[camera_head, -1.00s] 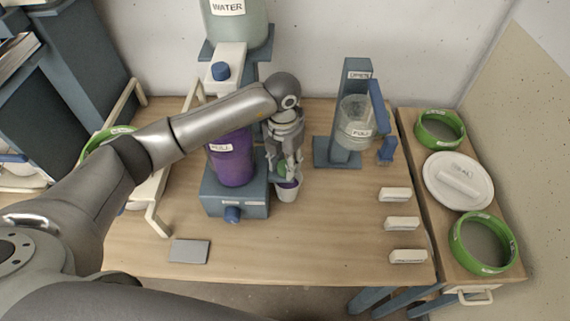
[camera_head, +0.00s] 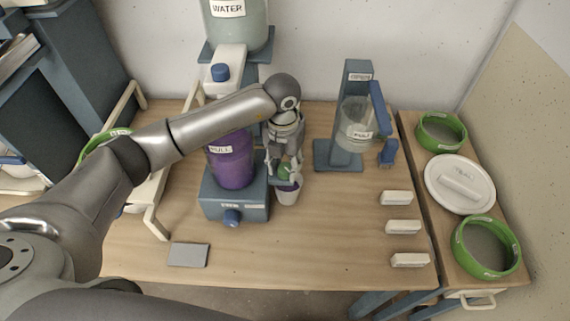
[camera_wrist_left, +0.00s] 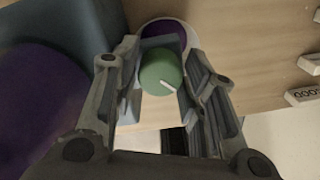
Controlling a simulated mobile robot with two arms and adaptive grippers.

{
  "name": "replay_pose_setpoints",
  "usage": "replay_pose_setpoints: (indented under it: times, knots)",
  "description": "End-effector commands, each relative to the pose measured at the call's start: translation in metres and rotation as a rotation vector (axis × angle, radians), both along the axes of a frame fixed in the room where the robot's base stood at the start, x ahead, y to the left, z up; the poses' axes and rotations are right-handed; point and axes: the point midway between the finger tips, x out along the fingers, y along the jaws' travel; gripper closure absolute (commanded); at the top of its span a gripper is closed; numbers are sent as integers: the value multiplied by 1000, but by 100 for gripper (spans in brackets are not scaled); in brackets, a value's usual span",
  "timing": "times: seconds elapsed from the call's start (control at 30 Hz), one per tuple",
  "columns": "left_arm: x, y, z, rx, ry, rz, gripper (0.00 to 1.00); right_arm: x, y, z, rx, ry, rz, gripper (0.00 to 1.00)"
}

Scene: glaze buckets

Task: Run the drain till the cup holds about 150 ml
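The purple bucket (camera_head: 231,164) labelled FULL stands on a blue stand (camera_head: 228,204) at the middle left of the table. Its drain has a round green knob (camera_wrist_left: 161,73) with a white pointer line, pointing down-right in the left wrist view. My left gripper (camera_head: 284,166) comes down over the knob, with a finger close against either side of it. A small white cup (camera_head: 287,197) is under the drain, below the gripper. Purple liquid (camera_wrist_left: 165,31) shows inside the cup; the knob covers part of it and its level cannot be read. My right gripper is not in view.
A WATER tank (camera_head: 238,28) stands behind. A blue stand (camera_head: 355,70) with a clear jug (camera_head: 356,136) is to the right. Several white blocks (camera_head: 403,227) line the right edge. Green rings (camera_head: 458,250) and a white plate (camera_head: 432,190) are on the side table.

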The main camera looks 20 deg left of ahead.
Motion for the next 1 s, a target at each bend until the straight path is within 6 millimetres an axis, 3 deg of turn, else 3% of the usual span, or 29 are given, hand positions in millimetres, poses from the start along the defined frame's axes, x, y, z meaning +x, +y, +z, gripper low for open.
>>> replay_pose_setpoints:
  times: [0.1,0.47,0.57,1.0]
  knots:
    - [0,0,0,0,1,0,44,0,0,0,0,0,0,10]
    - [0,0,3,0,1,-1,44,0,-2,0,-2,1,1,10]
    - [0,0,15,-2,-1,-1,44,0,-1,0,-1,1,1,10]
    - [1,3,101,0,-2,0,44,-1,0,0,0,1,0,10]
